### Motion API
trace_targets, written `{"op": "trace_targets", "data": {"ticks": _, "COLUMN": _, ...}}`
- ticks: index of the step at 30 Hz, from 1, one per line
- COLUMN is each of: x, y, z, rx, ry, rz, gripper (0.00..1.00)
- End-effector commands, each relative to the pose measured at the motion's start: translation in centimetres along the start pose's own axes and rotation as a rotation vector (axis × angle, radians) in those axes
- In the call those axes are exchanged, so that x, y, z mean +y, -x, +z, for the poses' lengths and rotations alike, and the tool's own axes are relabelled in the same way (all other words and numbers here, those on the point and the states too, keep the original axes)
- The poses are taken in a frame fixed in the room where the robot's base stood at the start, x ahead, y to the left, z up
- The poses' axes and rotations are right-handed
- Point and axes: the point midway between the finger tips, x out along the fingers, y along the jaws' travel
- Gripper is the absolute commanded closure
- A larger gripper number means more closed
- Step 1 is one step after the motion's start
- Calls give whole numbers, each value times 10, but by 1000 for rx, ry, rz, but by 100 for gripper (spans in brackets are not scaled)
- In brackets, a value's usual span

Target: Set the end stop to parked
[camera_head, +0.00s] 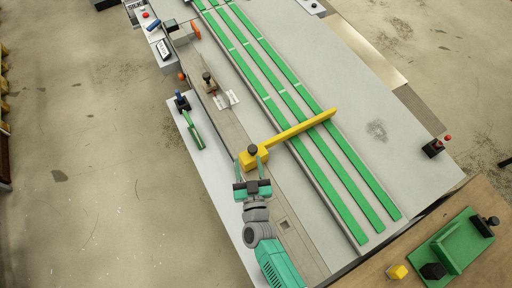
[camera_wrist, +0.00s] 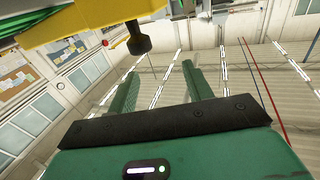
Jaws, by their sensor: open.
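The end stop is a yellow bar (camera_head: 300,130) lying across the green strips, with a yellow block (camera_head: 247,162) at its near end. A black knob (camera_head: 253,149) stands on the block. In the wrist view the yellow block (camera_wrist: 95,20) fills the top edge, and the black knob (camera_wrist: 138,38) shows just beyond and between the fingertips, toward the left one. My gripper (camera_head: 251,166) is open and empty at the block, its green fingers (camera_wrist: 160,75) spread. I cannot tell whether they touch it. No parked marking is readable.
A grey rail runs along the bed, with a smaller black-knobbed piece (camera_head: 208,78) and a white label plate (camera_head: 226,99) farther up. A green lever (camera_head: 194,130) is at left. A red-topped button box (camera_head: 434,148) and a green fixture (camera_head: 462,240) are at right.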

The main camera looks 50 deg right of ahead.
Motion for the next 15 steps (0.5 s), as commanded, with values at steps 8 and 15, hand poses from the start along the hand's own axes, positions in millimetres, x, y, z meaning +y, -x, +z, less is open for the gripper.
{"op": "trace_targets", "data": {"ticks": 8, "x": 21, "y": 10, "z": 24, "rx": -23, "ry": 25, "rz": 52, "gripper": 49}}
{"op": "trace_targets", "data": {"ticks": 15, "x": 23, "y": -32, "z": 26, "rx": -21, "ry": 23, "rz": 52, "gripper": 49}}
